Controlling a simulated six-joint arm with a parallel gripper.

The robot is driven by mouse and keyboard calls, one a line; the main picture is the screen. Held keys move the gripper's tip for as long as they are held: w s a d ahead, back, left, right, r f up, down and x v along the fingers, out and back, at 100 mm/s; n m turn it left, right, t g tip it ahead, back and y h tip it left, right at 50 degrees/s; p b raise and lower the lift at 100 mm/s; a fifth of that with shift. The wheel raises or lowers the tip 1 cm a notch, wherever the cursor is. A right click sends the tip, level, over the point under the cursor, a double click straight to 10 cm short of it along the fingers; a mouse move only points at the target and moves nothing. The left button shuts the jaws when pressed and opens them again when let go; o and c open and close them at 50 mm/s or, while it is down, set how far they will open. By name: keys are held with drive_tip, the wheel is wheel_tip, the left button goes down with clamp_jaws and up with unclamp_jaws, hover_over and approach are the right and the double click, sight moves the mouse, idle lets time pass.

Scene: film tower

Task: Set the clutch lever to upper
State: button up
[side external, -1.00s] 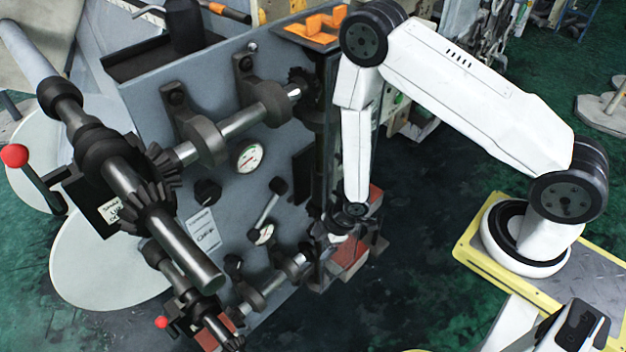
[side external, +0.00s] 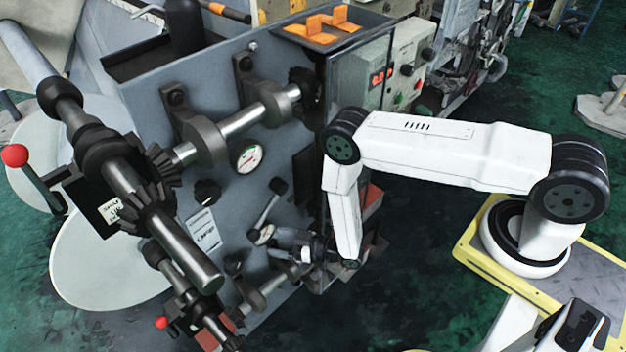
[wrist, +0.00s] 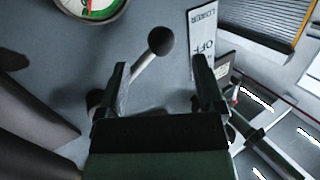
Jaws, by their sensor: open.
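The clutch lever (side external: 270,203) is a silver rod with a black knob on the grey machine panel. In the wrist view the knob (wrist: 161,40) shows just beyond my fingertips, and the rod slants down behind my left finger. My gripper (side external: 263,236) is at the lever's lower part, open; its two fingers (wrist: 161,66) stand apart in the wrist view. I cannot tell whether a finger touches the rod.
A round gauge (side external: 247,157) and a black knob (side external: 207,192) are on the panel nearby. A large steel shaft with bevel gears (side external: 150,205) stands out at left. A lower shaft (side external: 250,298) runs beneath my gripper. Open floor lies at right.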

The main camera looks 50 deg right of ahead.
sight(254, 235)
drive_tip(key=shift+s+r+m+t, duration=0.1)
drive_tip(key=shift+s+m+t, duration=0.15)
drive_tip(key=shift+t, duration=0.25)
drive_tip(key=shift+w, duration=0.2)
drive_tip(key=shift+x, duration=3.75)
drive_tip(key=shift+r, duration=0.1)
clamp_jaws()
